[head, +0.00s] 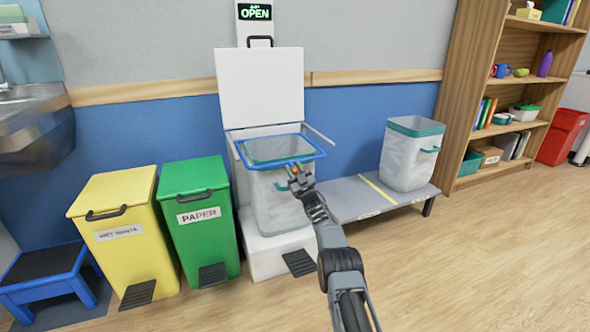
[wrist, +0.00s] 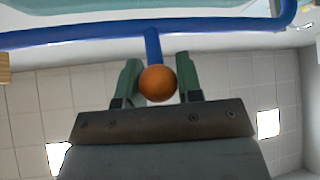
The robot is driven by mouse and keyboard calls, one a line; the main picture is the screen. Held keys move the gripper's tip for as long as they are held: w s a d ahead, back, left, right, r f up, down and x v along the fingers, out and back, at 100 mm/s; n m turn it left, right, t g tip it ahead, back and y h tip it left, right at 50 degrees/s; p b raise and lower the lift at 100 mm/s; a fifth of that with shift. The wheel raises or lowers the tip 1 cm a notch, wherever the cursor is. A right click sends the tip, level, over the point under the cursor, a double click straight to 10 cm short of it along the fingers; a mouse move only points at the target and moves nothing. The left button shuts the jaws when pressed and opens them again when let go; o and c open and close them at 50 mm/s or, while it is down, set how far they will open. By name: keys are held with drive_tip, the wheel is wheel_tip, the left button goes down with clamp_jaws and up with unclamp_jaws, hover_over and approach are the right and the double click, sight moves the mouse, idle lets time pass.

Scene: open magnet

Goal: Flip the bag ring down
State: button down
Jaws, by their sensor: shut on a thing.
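The blue bag ring (head: 309,157) lies roughly level over the top of the bin bucket (head: 272,205), which holds a pale liner and stands in the white bin with its lid (head: 260,85) raised. In the wrist view the ring (wrist: 80,33) crosses the top, with a blue stem and an orange knob (wrist: 157,83) coming down from it. My gripper (head: 296,173) is at the front of the ring. In the wrist view its green fingers (wrist: 160,82) stand on either side of the knob and stem, shut on them.
A green paper bin (head: 205,235) and a yellow bin (head: 125,250) stand to the left. A grey bench (head: 355,200) with another lined bucket (head: 410,155) is to the right. A black pedal (head: 299,262) is at the white bin's base. The floor in front is clear.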

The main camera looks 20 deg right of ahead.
drive_tip(key=shift+d+r, duration=0.1)
drive_tip(key=shift+d, duration=0.05)
drive_tip(key=c, duration=1)
unclamp_jaws()
drive_tip(key=shift+o, duration=1.1)
drive_tip(key=shift+s+f+p, duration=0.3)
drive_tip(key=shift+p, duration=0.25)
drive_tip(key=p+v, duration=0.4)
drive_tip(key=v, duration=0.9)
drive_tip(key=shift+p, duration=0.3)
